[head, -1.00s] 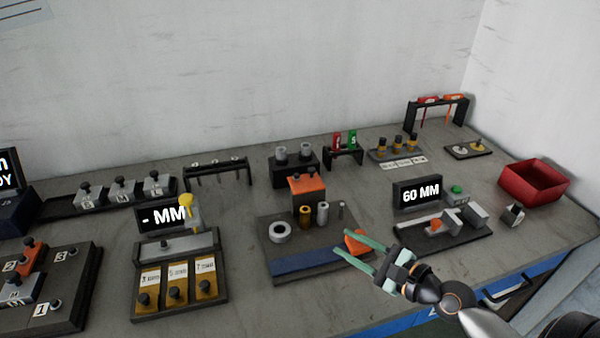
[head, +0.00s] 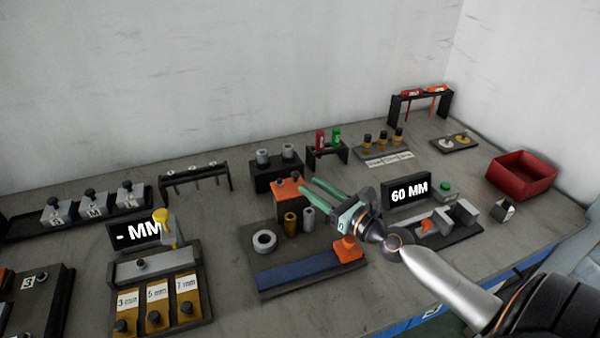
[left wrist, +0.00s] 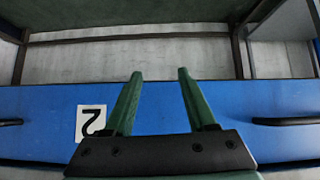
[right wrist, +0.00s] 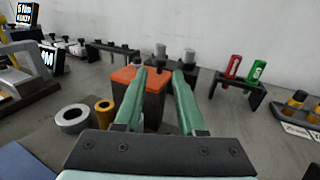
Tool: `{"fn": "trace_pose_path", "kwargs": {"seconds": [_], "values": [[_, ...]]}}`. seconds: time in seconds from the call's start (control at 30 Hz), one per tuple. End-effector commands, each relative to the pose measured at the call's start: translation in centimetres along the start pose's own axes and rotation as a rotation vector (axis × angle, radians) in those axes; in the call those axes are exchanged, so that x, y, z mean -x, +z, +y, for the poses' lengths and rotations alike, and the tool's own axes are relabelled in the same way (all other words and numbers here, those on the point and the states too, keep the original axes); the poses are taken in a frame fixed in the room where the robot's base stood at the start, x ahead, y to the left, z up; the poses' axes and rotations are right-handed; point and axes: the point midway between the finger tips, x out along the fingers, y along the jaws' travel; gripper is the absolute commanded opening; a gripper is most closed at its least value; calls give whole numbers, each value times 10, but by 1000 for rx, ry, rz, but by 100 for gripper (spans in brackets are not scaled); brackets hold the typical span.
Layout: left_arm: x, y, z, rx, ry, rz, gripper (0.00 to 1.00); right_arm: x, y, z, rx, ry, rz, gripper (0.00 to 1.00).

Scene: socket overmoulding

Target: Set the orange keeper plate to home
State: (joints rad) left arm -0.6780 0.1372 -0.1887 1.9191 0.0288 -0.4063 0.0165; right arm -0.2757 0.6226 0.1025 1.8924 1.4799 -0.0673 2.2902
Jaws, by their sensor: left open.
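An orange plate (head: 287,187) with a dark knob lies on top of a dark block at the back of the grey fixture board (head: 245,268). A second orange piece (head: 347,247) with an orange knob sits at the board's front right; I cannot tell which is the keeper plate. My right gripper (head: 306,186) is open and empty, its fingers pointing left toward the rear plate. In the right wrist view that plate (right wrist: 125,76) shows behind and left of the fingertips; contact is unclear. My left gripper (left wrist: 154,74) is open and empty before a blue drawer front.
A grey ring (head: 264,241), a brass sleeve (head: 291,223) and a grey sleeve (head: 308,217) stand on the board close to my right gripper. The 60 MM display (head: 407,192) stands to the right. A rack (head: 327,154) with red and green items is behind.

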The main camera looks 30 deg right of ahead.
Motion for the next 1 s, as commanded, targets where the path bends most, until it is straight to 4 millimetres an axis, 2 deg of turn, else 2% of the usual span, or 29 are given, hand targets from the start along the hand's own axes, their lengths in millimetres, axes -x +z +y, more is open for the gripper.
{"fn": "trace_pose_path", "kwargs": {"seconds": [0.1,0.3,0.5,0.77,0.8,1.0], "values": [[4,-4,-3,1,-8,7,56,-18,3,0,-2,-1,-3,39],[5,-6,-3,4,-8,12,56,-41,0,0,0,0,-1,39],[5,-7,-2,5,-8,9,56,-51,0,0,1,0,0,39],[5,-6,-1,6,-6,7,56,-52,0,0,0,1,0,39],[5,-6,-1,6,-6,7,56,-52,0,0,0,1,0,38],[5,-6,-1,6,-5,6,56,-52,0,0,0,1,0,16]]}}
